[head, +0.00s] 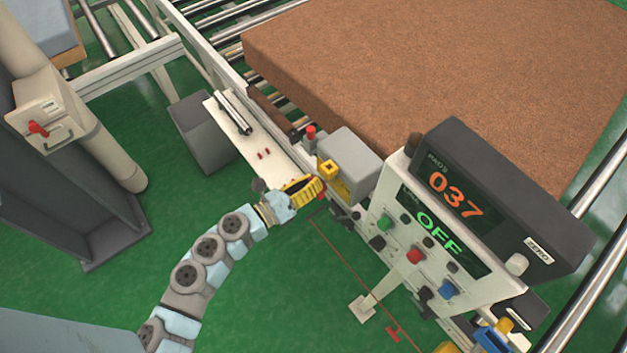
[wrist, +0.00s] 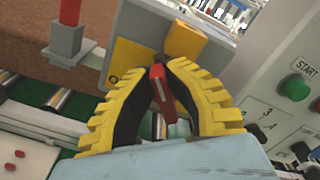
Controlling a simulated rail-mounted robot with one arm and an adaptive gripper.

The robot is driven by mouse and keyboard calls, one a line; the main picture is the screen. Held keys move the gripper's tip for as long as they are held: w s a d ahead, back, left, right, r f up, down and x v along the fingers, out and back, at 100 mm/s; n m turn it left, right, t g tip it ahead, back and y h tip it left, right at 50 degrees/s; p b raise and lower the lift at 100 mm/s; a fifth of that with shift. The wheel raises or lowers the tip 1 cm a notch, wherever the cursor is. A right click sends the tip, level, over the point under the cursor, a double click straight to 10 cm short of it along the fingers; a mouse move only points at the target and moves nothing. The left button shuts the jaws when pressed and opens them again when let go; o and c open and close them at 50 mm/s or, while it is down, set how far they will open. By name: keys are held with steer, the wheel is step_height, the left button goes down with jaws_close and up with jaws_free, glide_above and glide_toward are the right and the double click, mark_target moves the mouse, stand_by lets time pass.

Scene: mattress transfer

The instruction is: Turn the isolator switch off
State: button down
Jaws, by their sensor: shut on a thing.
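My gripper (head: 316,188) has two yellow, ridged fingers and reaches the isolator on the front of the line. In the wrist view my gripper (wrist: 168,72) is closed around the red isolator handle (wrist: 159,88), which stands near upright between the fingertips. Behind it is the yellow isolator plate (wrist: 132,58), with a black "O" mark at its left. The rest of the plate's markings are hidden by the fingers.
A console (head: 450,215) with "037" and "OFF" displays and coloured buttons stands close at right. A red post (wrist: 70,12) is at left. A brown mattress (head: 440,70) lies behind on rollers.

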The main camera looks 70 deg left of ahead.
steer(key=n+p, duration=0.1)
steer(key=n, duration=0.2)
steer(key=n+p, duration=0.1)
steer(key=n, duration=0.1)
steer(key=shift+s+a+f+n+p, duration=0.1)
steer(key=shift+a+f+n+p, duration=0.2)
steer(key=shift+p, duration=0.05)
steer(key=shift+f+n+p, duration=0.2)
steer(key=shift+n+p, duration=0.35)
steer(key=shift+n, duration=0.55)
steer(key=shift+f+n+p, duration=0.2)
steer(key=shift+n+p, duration=0.35)
steer(key=shift+n, duration=0.55)
steer(key=shift+a+f, duration=0.1)
steer(key=c, duration=1.1)
jaws_free()
steer(key=v, duration=1.2)
